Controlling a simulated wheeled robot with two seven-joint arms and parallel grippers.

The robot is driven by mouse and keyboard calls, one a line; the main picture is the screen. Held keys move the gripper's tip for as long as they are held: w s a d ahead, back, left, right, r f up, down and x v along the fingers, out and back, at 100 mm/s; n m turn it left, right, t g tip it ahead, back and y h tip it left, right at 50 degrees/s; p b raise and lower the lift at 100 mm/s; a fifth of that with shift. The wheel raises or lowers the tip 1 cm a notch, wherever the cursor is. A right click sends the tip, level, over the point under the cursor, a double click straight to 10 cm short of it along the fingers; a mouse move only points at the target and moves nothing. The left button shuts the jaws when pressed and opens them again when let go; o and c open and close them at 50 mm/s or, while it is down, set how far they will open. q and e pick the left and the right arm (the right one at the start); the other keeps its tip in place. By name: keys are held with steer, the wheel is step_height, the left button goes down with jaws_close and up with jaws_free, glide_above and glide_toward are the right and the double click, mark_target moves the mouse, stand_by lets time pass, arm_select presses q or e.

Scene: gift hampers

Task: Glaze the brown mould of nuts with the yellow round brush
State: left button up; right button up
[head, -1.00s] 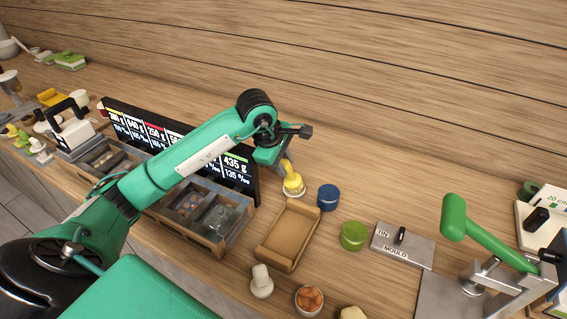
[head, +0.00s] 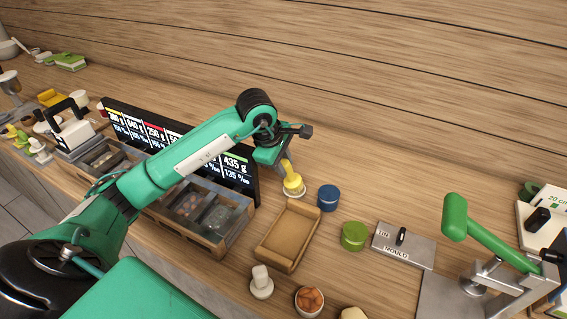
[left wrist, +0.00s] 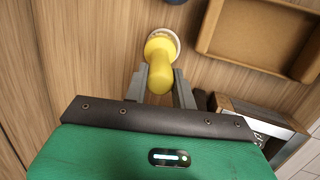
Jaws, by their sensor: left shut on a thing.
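The yellow round brush (head: 293,184) stands upright on the wooden counter, with its yellow handle up and a pale round base. My left gripper (head: 285,164) is above it and shut on its handle. In the left wrist view the brush (left wrist: 160,62) sits between the two grey fingers of the gripper (left wrist: 159,82). A wooden crate (head: 205,238) to the left holds dark compartments, one with brownish pieces (head: 188,205). I cannot tell whether this is the brown mould of nuts. My right gripper is not in view.
An empty brown tray (head: 288,238), a blue tin (head: 328,197) and a green tin (head: 354,236) stand near the brush. A bowl of orange-brown pieces (head: 310,300) and a white-handled stamp (head: 261,283) are in front. The counter behind the brush is clear.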

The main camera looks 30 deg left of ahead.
arm_select(q)
steer(key=shift+f, duration=0.1)
steer(key=shift+r+p, duration=1.6)
steer(key=shift+r, duration=1.95)
